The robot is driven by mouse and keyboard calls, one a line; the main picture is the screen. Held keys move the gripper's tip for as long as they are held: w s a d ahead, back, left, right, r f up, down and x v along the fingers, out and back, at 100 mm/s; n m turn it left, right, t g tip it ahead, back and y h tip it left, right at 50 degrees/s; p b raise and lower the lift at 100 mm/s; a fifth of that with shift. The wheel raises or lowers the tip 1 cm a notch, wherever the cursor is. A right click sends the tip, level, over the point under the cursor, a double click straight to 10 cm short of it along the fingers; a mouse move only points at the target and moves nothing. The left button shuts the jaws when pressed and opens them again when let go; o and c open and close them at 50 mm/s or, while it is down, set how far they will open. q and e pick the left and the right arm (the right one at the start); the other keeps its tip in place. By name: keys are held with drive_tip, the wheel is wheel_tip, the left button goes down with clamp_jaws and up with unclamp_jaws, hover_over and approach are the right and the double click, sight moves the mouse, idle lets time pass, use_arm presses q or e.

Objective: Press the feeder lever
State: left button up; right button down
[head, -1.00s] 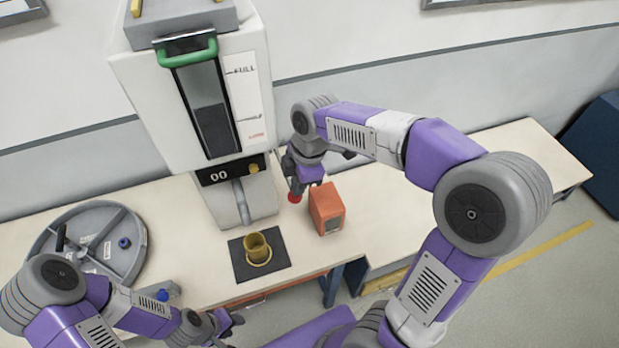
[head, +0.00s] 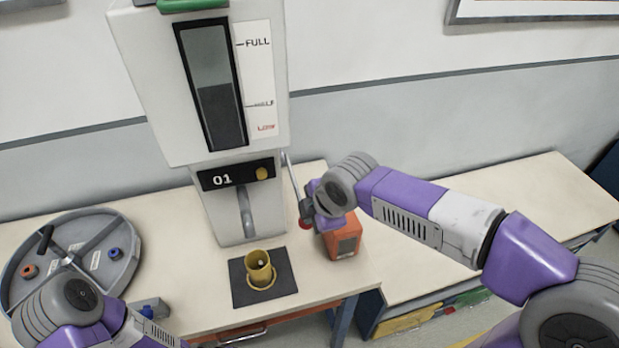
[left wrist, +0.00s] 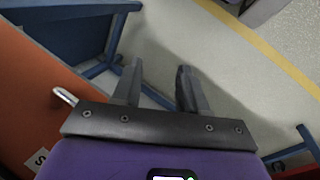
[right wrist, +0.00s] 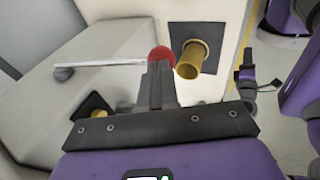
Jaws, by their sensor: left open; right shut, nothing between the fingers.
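My right gripper (head: 313,210) is at the knob. In the right wrist view the shut fingers (right wrist: 158,72) are right at the red knob (right wrist: 160,54); I cannot tell whether they touch. A brass cup (head: 259,270) stands under the spout, with a small pale spot inside. My left gripper (left wrist: 158,75) is open and empty, low over the floor.
An orange box (head: 345,240) stands right of the feeder, close to my right gripper. A grey round divided tray (head: 105,275) with small coloured parts is at the left. A black mat (head: 286,285) lies under the cup. The right bench (head: 510,190) is clear.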

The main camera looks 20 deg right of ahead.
drive_tip(key=shift+s+f, duration=0.2)
drive_tip(key=shift+f, duration=0.35)
drive_tip(key=shift+r, duration=0.1)
drive_tip(key=w+r+p+v, duration=0.1)
drive_tip(key=p+v, duration=0.6)
drive_tip(key=v, duration=1.7)
drive_tip(key=shift+w+r, duration=0.3)
drive_tip(key=shift+w, duration=0.1)
